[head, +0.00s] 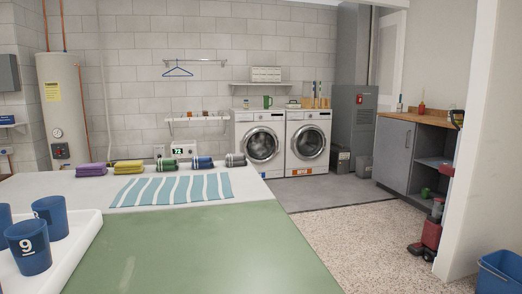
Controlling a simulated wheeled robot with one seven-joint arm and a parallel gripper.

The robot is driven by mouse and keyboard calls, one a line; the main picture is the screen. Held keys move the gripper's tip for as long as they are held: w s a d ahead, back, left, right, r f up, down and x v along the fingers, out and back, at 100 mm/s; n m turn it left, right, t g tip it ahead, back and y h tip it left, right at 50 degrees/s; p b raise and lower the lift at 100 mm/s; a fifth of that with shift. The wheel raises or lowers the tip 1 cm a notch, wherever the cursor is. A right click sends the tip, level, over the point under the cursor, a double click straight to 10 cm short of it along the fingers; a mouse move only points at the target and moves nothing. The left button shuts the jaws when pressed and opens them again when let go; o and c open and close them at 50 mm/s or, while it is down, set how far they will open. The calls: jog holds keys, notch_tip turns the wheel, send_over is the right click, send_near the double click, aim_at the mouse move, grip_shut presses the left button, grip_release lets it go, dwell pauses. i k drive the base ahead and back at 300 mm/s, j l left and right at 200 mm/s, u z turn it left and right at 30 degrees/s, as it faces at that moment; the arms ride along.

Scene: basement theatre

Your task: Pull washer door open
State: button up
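Two white front-loading machines stand side by side against the far block wall in the head view. The left machine (260,144) has a round, dark glass door (262,145) that looks shut. The right machine (308,143) has a similar round door (308,142), also apparently shut, with an orange label low on its front. I cannot tell which one is the washer. My gripper and arm are not in view.
A large table with a green and white top (205,250) fills the foreground, holding folded towels, a striped cloth (172,190) and blue cups (28,246). Speckled floor (350,235) is open to its right. A blue bucket (500,272) and red vacuum (430,235) stand at right.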

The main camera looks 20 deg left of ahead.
aim_at(244, 148)
jog(key=i+l, duration=0.1)
jog(key=l, duration=0.2)
jog(key=i+l, duration=0.1)
jog(key=l, duration=0.2)
jog(key=i+l, duration=0.15)
jog(key=l, duration=0.15)
jog(key=i+l+u, duration=0.45)
jog(key=i+l, duration=0.3)
jog(key=i+u, duration=0.35)
jog(key=i, duration=0.45)
jog(key=i+l+u, duration=0.1)
jog(key=i+u, duration=0.3)
jog(key=i, duration=2.7)
jog(key=i+u, duration=0.1)
jog(key=i, duration=0.65)
jog(key=i+l, duration=0.1)
jog(key=i, duration=0.7)
jog(key=i+u, duration=0.15)
jog(key=i, duration=0.6)
jog(key=i+j+z, duration=0.15)
jog(key=i, duration=0.35)
jog(key=i+j+z, duration=0.1)
jog(key=i, duration=0.4)
jog(key=i+j+z, duration=0.15)
jog(key=i+j, duration=0.15)
jog(key=i, duration=0.2)
